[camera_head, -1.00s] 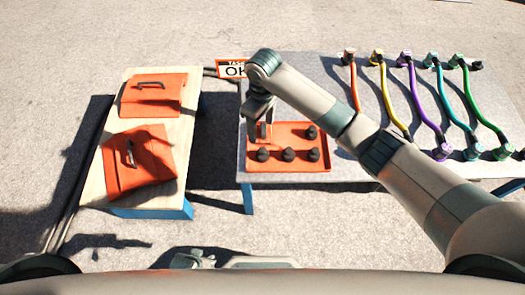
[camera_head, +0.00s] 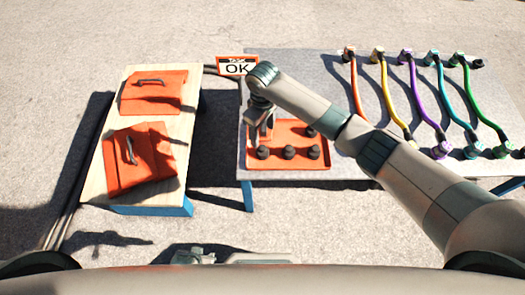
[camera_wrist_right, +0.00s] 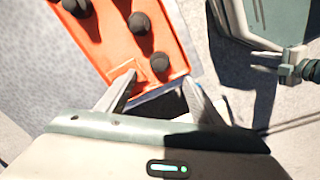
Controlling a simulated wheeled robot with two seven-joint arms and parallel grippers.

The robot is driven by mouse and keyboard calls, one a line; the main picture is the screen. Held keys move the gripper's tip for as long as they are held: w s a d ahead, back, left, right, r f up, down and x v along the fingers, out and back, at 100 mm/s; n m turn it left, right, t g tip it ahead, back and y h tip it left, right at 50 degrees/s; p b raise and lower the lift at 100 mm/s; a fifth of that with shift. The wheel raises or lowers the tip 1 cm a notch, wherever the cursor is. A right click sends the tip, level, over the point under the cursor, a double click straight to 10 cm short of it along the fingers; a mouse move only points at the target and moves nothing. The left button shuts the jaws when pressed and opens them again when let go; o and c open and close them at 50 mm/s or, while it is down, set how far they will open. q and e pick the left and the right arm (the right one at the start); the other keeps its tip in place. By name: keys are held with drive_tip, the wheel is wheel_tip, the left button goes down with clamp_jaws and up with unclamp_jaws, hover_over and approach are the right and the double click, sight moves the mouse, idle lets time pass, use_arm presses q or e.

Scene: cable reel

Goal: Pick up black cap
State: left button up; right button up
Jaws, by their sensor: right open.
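Several black caps stand upright in an orange tray (camera_head: 282,167). In the head view, three form a front row: a left cap (camera_head: 262,153), a middle cap (camera_head: 288,152) and a right cap (camera_head: 313,152). Another cap (camera_head: 310,132) stands behind. My right gripper (camera_head: 264,138) is over the tray's left part. In the right wrist view its open, empty fingers (camera_wrist_right: 160,78) straddle the line to the nearest cap (camera_wrist_right: 160,62), which appears just beyond the tips. My left gripper (camera_head: 193,257) is low at the bottom, away from the tray; its jaws are unclear.
The tray sits on a grey table (camera_head: 350,172). Coloured cables (camera_head: 415,95) lie at its right. An "OK" sign (camera_head: 237,66) stands at the back left. A wooden table (camera_head: 190,105) at left holds two orange boxes with handles (camera_head: 140,160).

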hover_over(263, 148)
wheel_tip(263, 148, down, 5)
drive_tip(key=shift+f, duration=0.5)
use_arm(q)
drive_tip(key=shift+s+a, duration=0.2)
drive_tip(key=shift+a, duration=0.15)
drive_tip(key=shift+s+f, duration=0.1)
drive_tip(key=shift+s, duration=0.1)
use_arm(e)
drive_tip(key=shift+f, duration=0.1)
wheel_tip(263, 148, down, 4)
drive_tip(key=shift+w+f+b, duration=0.1)
drive_tip(key=shift+f+b, duration=0.05)
drive_tip(key=shift+b, duration=0.15)
drive_tip(key=shift+f, duration=0.35)
use_arm(q)
drive_tip(key=shift+w+d+r, duration=0.1)
drive_tip(key=shift+w+r, duration=0.1)
drive_tip(key=shift+w, duration=0.25)
